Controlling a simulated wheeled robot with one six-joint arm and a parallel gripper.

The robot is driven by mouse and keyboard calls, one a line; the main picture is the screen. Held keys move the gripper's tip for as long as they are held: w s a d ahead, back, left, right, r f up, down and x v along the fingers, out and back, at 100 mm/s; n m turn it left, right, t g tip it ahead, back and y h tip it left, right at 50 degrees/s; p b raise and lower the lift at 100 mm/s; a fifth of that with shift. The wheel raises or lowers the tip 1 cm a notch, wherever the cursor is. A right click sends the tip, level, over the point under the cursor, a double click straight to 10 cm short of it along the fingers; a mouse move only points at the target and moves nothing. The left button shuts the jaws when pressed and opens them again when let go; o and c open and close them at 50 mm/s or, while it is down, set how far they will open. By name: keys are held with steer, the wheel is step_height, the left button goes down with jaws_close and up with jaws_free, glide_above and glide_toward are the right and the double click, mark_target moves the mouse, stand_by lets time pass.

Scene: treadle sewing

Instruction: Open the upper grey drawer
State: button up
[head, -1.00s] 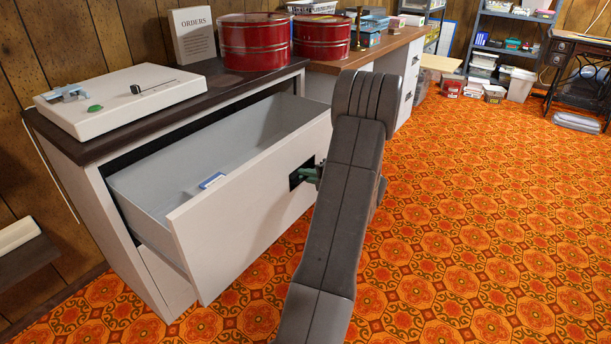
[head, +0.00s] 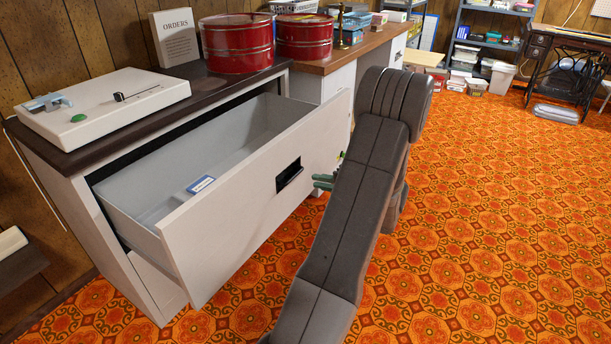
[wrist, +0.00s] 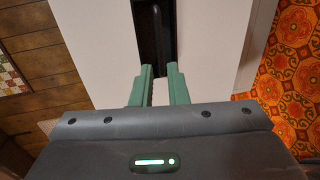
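The upper grey drawer (head: 225,232) stands pulled well out of its cabinet. A small blue-and-white box (head: 200,185) lies inside it. Its front has a dark recessed handle (head: 289,174), which also shows in the wrist view (wrist: 155,40). My gripper (head: 322,182) is just off the drawer front, to the right of the handle and apart from it. In the wrist view, its two green fingers (wrist: 158,72) are a little apart with nothing between them, pointing at the recess. My arm hides part of the gripper in the head view.
On the cabinet top (head: 110,122) are a white device (head: 105,105), an ORDERS sign (head: 175,38) and a red tin (head: 236,45); another red tin (head: 304,38) is behind. A wooden-topped desk (head: 345,60) stands beyond. The patterned floor (head: 490,200) at right is clear.

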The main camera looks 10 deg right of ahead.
mark_target(295, 176)
steer(key=v, duration=0.3)
steer(key=shift+s+d, duration=0.25)
steer(key=shift+a, duration=0.1)
steer(key=shift+b+x, duration=1.5)
steer(key=shift+x, duration=5.45)
steer(key=shift+r, duration=0.15)
